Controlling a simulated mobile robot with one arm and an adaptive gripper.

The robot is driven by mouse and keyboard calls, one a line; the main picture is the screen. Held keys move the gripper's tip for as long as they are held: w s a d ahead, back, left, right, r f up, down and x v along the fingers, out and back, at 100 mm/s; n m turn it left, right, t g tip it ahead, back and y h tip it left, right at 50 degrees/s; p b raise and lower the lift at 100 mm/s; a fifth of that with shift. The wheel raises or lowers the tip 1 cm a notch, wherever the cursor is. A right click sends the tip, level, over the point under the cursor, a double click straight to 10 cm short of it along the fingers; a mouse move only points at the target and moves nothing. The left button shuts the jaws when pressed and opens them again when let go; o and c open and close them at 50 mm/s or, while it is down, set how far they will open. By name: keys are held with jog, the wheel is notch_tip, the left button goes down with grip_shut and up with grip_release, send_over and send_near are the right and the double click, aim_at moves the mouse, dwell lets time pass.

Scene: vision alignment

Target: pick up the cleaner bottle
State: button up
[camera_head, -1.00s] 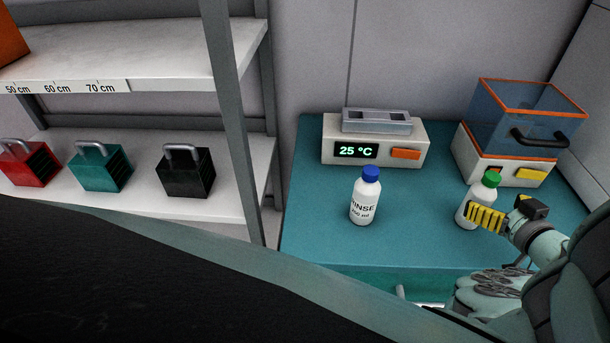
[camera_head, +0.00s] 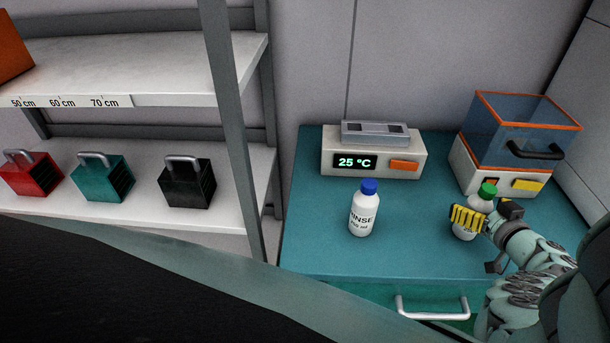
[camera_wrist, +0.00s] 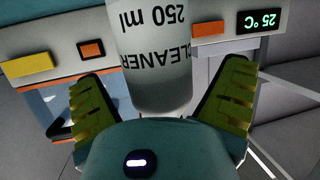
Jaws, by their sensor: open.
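The cleaner bottle is white with a green cap (camera_head: 487,190) and stands on the right of the teal bench (camera_head: 400,255). In the wrist view its label (camera_wrist: 155,50) reads CLEANER 250 ml, upside down. My gripper (camera_head: 468,217) is at the bottle in the head view and hides part of its body. In the wrist view the open yellow-padded fingers of my gripper (camera_wrist: 162,105) are on either side of the bottle, with a gap visible on each side. The bottle's top is out of the wrist view.
A white rinse bottle with a blue cap (camera_head: 364,210) stands to the left on the bench. Behind are a device reading 25 °C (camera_head: 370,160) and a device with a clear blue, orange-rimmed box (camera_head: 520,130). A drawer handle (camera_head: 432,308) projects at the front. Shelves with padlock-like blocks (camera_head: 103,178) stand left.

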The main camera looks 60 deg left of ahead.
aim_at(490, 201)
jog(key=c, duration=1.4)
jog(key=shift+r, duration=0.25)
jog(key=shift+a+r, duration=0.1)
jog(key=shift+r, duration=0.3)
notch_tip(490, 201, up, 2)
jog(key=shift+r+b, duration=0.1)
jog(key=shift+b, duration=0.25)
jog(key=shift+s+d+r+b, duration=0.25)
jog(key=shift+s+d, duration=1.25)
jog(key=shift+s, duration=0.75)
jog(key=shift+s+d+r+b, duration=0.2)
jog(key=shift+s+d+r, duration=0.1)
jog(key=shift+s+d, duration=1.55)
jog(key=shift+s+d+r+b, duration=0.25)
jog(key=shift+s+d, duration=0.9)
jog(key=shift+s, duration=1.45)
